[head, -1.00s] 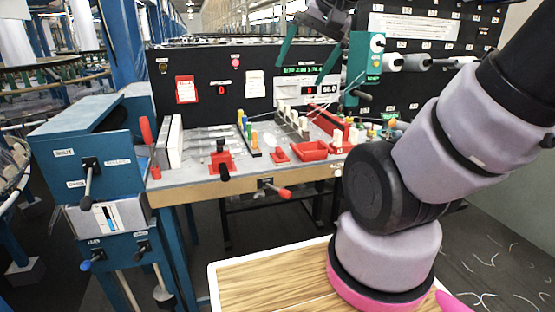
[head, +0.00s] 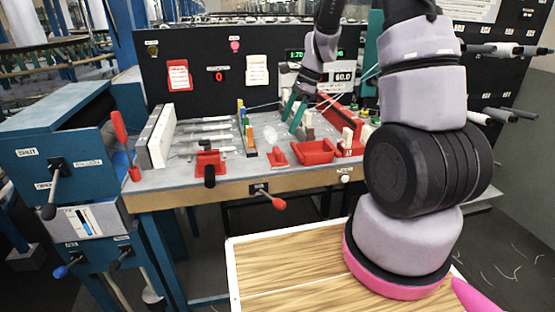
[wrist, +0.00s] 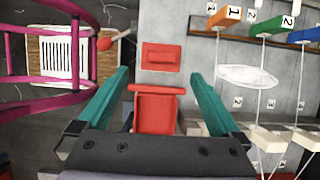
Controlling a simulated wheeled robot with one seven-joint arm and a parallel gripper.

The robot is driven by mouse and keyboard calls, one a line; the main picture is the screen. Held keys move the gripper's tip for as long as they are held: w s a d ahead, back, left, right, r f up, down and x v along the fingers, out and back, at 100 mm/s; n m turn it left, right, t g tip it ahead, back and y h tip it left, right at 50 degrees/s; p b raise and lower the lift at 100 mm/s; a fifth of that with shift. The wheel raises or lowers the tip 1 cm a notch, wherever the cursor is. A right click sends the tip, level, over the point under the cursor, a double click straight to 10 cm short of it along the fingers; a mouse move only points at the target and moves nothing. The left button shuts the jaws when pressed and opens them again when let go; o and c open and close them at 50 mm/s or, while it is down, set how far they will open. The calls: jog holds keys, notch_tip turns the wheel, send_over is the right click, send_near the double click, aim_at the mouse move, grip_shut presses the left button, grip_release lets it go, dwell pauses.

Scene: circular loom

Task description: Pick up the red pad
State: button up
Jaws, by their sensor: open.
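The red pad (head: 278,154), a small flat red piece with a raised block on top, lies on the grey bench top near its front edge. It also shows in the wrist view (wrist: 161,57), just past my fingertips. My gripper (head: 293,113) is open and empty, its teal fingers pointing down above the bench. In the wrist view my gripper (wrist: 159,74) has its fingers to either side of a red tray (wrist: 155,112), below the pad in the picture. The gripper body hides the tray's lower part.
The red tray (head: 316,151) stands just right of the pad. Upright coloured blocks (head: 247,135) stand left of it, and a white oval (wrist: 247,76) lies nearby. A red holder with a black knob (head: 210,165) is farther left. A red-knobbed lever (head: 275,201) sticks out of the bench front.

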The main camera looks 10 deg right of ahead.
send_over(278, 149)
jog(key=d, duration=0.2)
jog(key=f, duration=0.4)
jog(key=shift+s+f, duration=0.1)
jog(key=shift+s, duration=0.25)
jog(key=shift+w+x, duration=0.1)
jog(key=shift+x, duration=1.25)
jog(key=shift+w+x, duration=0.15)
jog(key=shift+x, duration=1.2)
jog(key=shift+d, duration=0.2)
jog(key=c, duration=1.3)
